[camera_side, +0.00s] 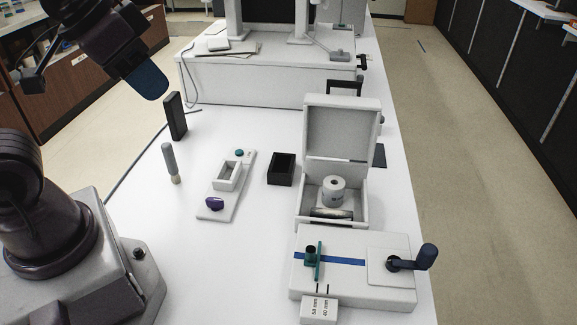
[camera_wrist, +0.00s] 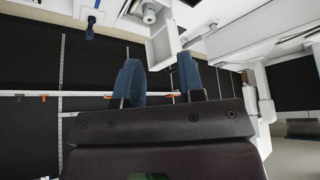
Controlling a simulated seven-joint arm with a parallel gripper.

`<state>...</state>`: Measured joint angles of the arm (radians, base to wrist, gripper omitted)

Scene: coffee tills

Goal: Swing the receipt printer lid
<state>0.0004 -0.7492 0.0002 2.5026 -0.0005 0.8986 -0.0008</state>
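The receipt printer (camera_side: 362,212) is a white open box right of centre in the side view. Its lid (camera_side: 341,125) stands raised, roughly upright, along the back edge. A white paper roll (camera_side: 333,188) sits inside. The printer and roll also show, turned round, at the top of the wrist view (camera_wrist: 149,12). My gripper (camera_side: 150,84) is at the upper left of the side view, high above the table and well apart from the printer. In the wrist view its two blue fingers (camera_wrist: 161,82) are spread with nothing between them.
In front of the printer is a white block with a dark crank (camera_side: 425,257) and a blue stripe. A black bin (camera_side: 281,169), a white tray (camera_side: 243,185) with a purple knob, a grey-green stick (camera_side: 170,162) and an upright black block (camera_side: 175,117) stand to the left.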

